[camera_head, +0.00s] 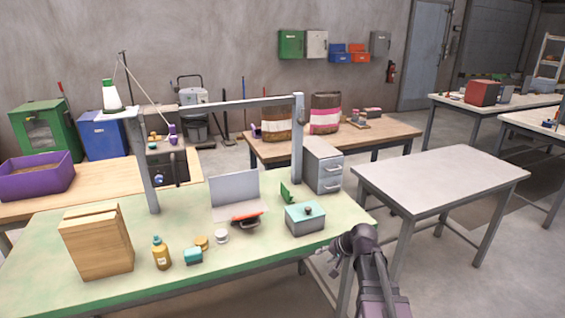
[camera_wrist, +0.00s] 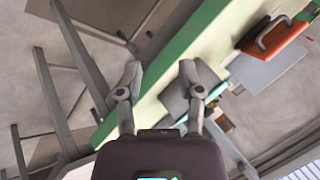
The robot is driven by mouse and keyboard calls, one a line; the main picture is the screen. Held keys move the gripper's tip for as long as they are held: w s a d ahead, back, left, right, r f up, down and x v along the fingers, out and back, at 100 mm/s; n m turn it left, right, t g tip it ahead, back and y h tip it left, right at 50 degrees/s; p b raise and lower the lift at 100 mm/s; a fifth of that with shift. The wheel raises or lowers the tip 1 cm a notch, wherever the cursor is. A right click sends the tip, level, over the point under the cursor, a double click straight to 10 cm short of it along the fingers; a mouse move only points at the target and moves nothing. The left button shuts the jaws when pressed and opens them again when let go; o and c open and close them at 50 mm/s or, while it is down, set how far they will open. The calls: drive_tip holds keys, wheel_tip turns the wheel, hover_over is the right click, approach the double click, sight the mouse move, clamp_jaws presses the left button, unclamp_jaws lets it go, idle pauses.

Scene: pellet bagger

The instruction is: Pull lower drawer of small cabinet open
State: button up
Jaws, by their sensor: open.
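The small cabinet (camera_head: 310,168) is a grey box at the back right corner of the green-topped table. Its front shows two drawers with light handles, and both look closed. The lower drawer (camera_head: 330,184) sits just above the tabletop. My gripper (camera_head: 328,260) is in front of the table's right end, well apart from the cabinet and nearer the camera. In the wrist view my gripper (camera_wrist: 160,78) has its two fingers spread with nothing held. The table's green edge lies beyond the fingers there. I cannot clearly make out the cabinet in that view.
A metal frame post (camera_head: 297,140) rises beside the cabinet. A bare grey table (camera_head: 440,180) stands right.

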drive_tip(key=s+a+r+n+g+h+p, duration=0.1)
drive_tip(key=s+r+n+g+h+p, duration=0.2)
drive_tip(key=s+p, duration=0.4)
drive_tip(key=s+n+g+h, duration=0.1)
drive_tip(key=s+g+h, duration=0.1)
drive_tip(key=s, duration=0.6)
drive_tip(key=shift+s+a+r+g, duration=0.2)
drive_tip(key=shift+s+a+g, duration=0.05)
drive_tip(key=shift+a+g, duration=0.05)
